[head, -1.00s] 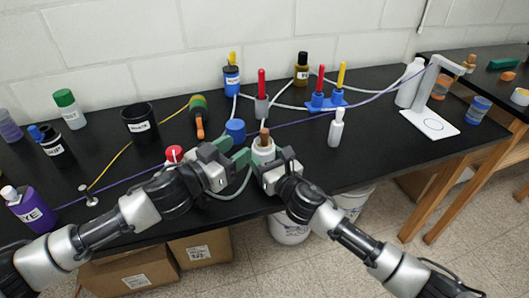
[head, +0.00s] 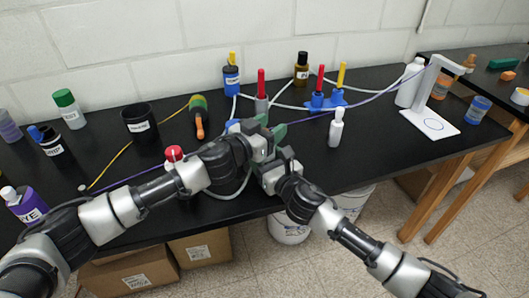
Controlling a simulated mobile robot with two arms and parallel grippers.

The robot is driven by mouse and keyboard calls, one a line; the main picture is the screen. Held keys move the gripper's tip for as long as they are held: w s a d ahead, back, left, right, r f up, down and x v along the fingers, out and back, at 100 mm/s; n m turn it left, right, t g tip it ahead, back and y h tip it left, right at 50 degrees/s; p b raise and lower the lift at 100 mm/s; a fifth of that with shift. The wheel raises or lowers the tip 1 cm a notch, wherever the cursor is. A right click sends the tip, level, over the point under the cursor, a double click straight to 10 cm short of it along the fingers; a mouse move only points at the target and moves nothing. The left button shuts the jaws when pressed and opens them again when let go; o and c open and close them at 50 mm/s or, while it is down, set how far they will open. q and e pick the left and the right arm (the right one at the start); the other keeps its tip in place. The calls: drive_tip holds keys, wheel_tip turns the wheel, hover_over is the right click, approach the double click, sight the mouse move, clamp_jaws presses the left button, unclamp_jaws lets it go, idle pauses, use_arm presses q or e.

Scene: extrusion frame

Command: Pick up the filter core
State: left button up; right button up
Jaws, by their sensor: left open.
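My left gripper (head: 271,127) is open, its green-tipped fingers apart above the place where a white cylinder with a brown piece standing out of its top was seen. The cylinder and brown piece, which may be the filter core, are now hidden behind the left gripper and wrist. My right gripper (head: 273,172) is low beside the left one, near the table's front edge. Its fingers are hidden, so its hold cannot be told. A blue cap-like part (head: 232,125) shows partly behind my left gripper.
The black table (head: 370,160) holds a white squeeze bottle (head: 336,128), a red-topped item (head: 174,154), a green-and-orange screwdriver (head: 198,115), a black cup (head: 139,122) and a white stand (head: 432,115). Hoses run behind the grippers.

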use_arm(q)
drive_tip(key=shift+c, duration=0.4)
clamp_jaws()
wheel_tip(320, 180, up, 18)
idle(0.3)
use_arm(e)
drive_tip(key=o, duration=1.1)
drive_tip(key=shift+c, duration=0.2)
